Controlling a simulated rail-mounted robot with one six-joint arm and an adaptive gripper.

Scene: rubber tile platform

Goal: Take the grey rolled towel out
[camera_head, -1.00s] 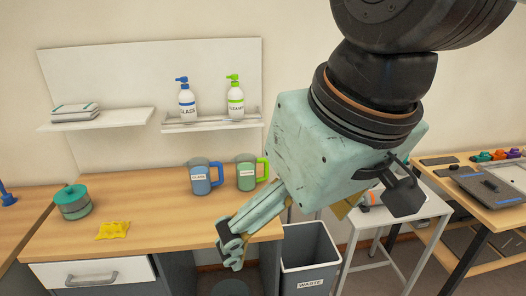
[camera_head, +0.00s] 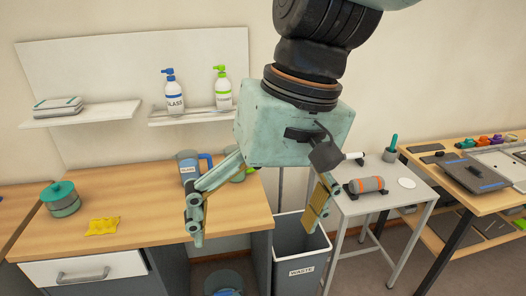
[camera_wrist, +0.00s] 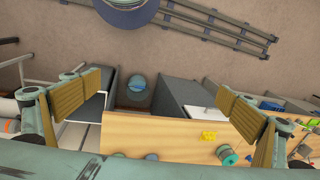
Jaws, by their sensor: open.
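No thing in view is plainly a grey rolled towel. A grey cylinder with orange bands (camera_head: 366,185) lies on its side on the small white table at the right; I cannot tell whether it is the towel. My gripper (camera_head: 257,213) is open and empty, its fingers spread wide, in front of the desk's right end and the waste bin. In the wrist view my gripper (camera_wrist: 160,105) has nothing between its fingers. The desk's white drawer (camera_head: 100,268) looks shut, and its inside is hidden.
A grey waste bin (camera_head: 299,250) stands between the desk and the white table (camera_head: 385,205). Bottles (camera_head: 174,92) stand on a wall shelf.

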